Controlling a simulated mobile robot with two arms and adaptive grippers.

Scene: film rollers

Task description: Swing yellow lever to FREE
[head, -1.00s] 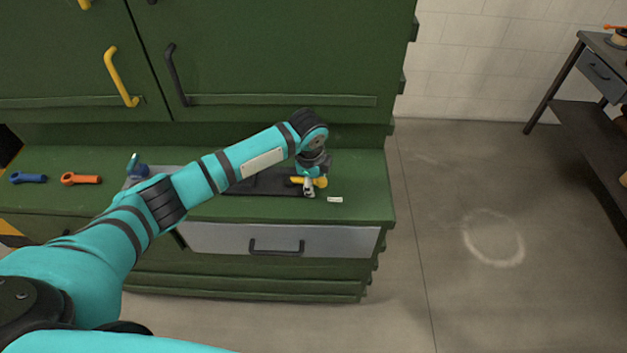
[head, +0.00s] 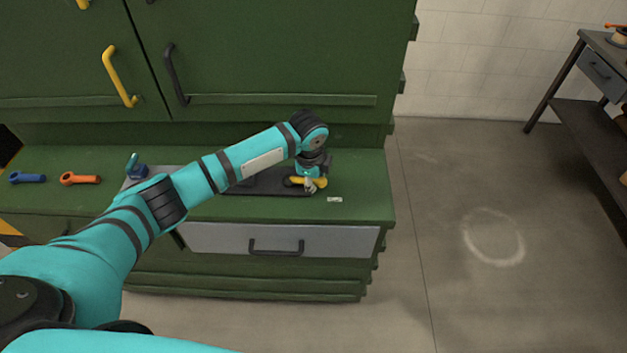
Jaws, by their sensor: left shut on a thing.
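The yellow lever (head: 321,182) shows partly under the end of my left arm, at the right end of a dark plate (head: 265,186) on the green counter. My left gripper (head: 310,186) points down at it and is shut on it. The fingers and arm hide much of the lever. A small white label (head: 335,199) lies on the counter just to the right; its text is too small to read. My right gripper is not in view.
A teal and blue item (head: 136,168) stands nearby. Cabinet doors with a yellow handle (head: 120,76) and a black handle (head: 176,75) rise behind. Open floor lies right.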

